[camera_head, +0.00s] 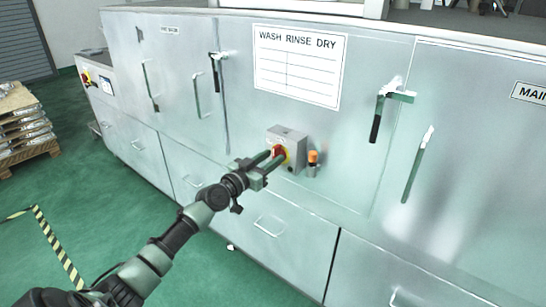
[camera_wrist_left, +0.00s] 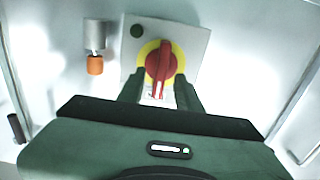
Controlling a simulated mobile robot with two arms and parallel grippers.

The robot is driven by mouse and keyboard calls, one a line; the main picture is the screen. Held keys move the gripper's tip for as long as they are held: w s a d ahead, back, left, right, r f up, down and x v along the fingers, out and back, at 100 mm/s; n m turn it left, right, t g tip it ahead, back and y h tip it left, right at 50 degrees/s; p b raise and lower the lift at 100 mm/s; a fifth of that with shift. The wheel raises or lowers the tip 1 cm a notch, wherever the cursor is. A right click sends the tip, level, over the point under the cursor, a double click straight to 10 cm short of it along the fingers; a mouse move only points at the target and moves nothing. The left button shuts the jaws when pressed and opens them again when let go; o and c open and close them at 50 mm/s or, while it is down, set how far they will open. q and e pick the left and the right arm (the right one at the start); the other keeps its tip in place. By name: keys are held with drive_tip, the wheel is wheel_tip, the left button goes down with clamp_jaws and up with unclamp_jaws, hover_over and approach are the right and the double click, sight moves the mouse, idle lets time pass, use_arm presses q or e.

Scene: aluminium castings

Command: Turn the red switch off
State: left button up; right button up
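The red switch (camera_head: 280,151) is a rotary knob on a yellow disc, fixed to a small grey box (camera_head: 291,136) on the front of the metal machine. In the left wrist view the red switch (camera_wrist_left: 164,62) has its handle nearly upright in the picture. My left gripper (camera_head: 272,164) is right in front of the switch. In the left wrist view my left gripper (camera_wrist_left: 160,88) is open, with one finger on each side of the handle's lower end and gaps visible. Contact cannot be told. My right gripper is in neither view.
An orange-tipped fitting (camera_head: 313,158) sticks out just right of the box; it also shows in the left wrist view (camera_wrist_left: 95,64). Door handles (camera_head: 377,115) project from the machine's front. A pallet with stacked goods (camera_head: 22,125) stands at left. The green floor (camera_head: 110,210) is largely clear.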

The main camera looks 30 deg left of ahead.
use_arm(q)
drive_tip(key=shift+w, duration=0.65)
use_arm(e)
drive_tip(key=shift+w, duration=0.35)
use_arm(q)
clamp_jaws()
